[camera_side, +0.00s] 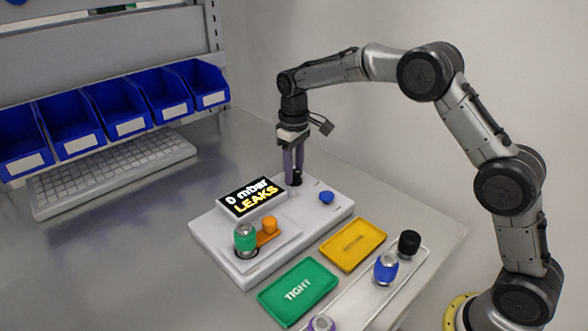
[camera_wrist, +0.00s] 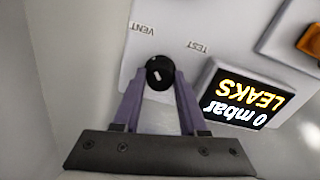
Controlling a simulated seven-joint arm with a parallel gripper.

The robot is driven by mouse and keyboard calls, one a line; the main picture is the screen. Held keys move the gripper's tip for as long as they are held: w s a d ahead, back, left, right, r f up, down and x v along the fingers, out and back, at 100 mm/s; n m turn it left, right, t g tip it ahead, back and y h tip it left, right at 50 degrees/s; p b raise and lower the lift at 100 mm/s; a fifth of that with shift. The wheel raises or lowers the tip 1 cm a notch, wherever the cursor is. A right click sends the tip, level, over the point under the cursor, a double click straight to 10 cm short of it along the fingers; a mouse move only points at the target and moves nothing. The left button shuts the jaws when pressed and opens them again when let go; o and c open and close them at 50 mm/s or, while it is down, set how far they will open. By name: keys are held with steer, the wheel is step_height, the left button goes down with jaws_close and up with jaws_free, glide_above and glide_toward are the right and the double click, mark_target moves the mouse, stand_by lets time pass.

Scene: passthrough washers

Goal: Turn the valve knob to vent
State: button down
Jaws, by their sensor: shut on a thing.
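The valve knob (camera_wrist: 158,66) is a round black knob with a short white mark, at the edge of the white test unit (camera_side: 212,247). In the wrist view the mark slants up and left; I cannot tell which end points. The upside-down label VENT (camera_wrist: 142,29) is above the knob, and TEST (camera_wrist: 197,47) is above and right. My gripper (camera_wrist: 159,78) has its two purple fingers shut on the knob's sides. In the side view my gripper (camera_side: 294,180) stands upright over the unit's far end, mostly hiding the knob.
The display (camera_side: 252,197) reads 0 mbar LEAKS. A green-banded part (camera_side: 245,238) sits in the unit beside an orange clamp (camera_side: 269,226). A blue button (camera_side: 326,197), green TIGHT tray (camera_side: 280,305), yellow tray (camera_side: 340,256) and white rack (camera_side: 352,304) with several parts are nearby.

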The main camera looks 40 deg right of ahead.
mark_target(294, 172)
steer(key=shift+r+n, duration=0.1)
steer(key=shift+n, duration=0.4)
steer(key=shift+c, duration=2.2)
jaws_free()
step_height(294, 172, up, 14)
